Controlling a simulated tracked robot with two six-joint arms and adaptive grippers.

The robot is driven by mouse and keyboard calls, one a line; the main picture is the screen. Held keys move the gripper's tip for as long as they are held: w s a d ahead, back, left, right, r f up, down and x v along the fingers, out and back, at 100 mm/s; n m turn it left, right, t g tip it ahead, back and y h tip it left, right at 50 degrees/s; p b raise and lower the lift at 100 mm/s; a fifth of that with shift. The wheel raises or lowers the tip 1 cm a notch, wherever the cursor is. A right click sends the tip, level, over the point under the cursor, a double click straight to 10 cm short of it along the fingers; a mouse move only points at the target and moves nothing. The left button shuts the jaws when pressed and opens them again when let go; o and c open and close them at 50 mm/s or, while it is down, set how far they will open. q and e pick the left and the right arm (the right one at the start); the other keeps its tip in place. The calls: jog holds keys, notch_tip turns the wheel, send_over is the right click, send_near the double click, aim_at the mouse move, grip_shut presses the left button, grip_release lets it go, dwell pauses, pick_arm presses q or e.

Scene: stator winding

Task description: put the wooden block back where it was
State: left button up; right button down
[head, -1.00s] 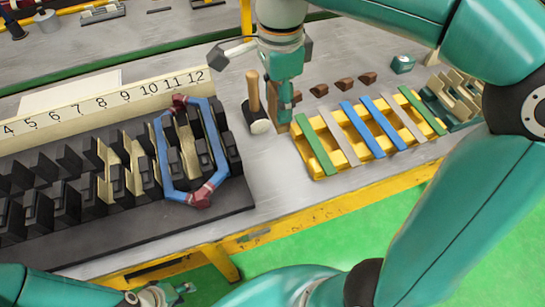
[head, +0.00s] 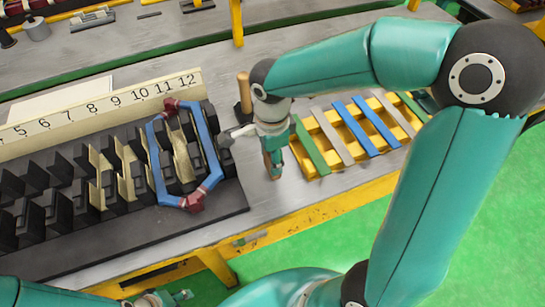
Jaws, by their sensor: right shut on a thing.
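My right gripper (head: 274,172) points down over the grey bench top, between the black stator and the yellow rack. It is shut on the wooden block (head: 267,163), of which only a small brown part shows beside the fingers. I cannot tell whether the block touches the bench. My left gripper (head: 180,297) is low at the bottom left, in front of the bench and far from the block. Its fingers are too small and partly cut off to judge.
The black stator (head: 60,225) with a blue coil (head: 212,150) stands to the left. The yellow rack (head: 318,118) with coloured strips is close on the right. A mallet handle (head: 243,90) rises behind my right gripper. Bare bench lies in front of it.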

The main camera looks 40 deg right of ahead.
jog(key=shift+f, duration=0.55)
jog(key=shift+f, duration=0.1)
jog(key=c, duration=0.5)
grip_release()
notch_tip(320, 180, up, 12)
jog(key=shift+r, duration=0.15)
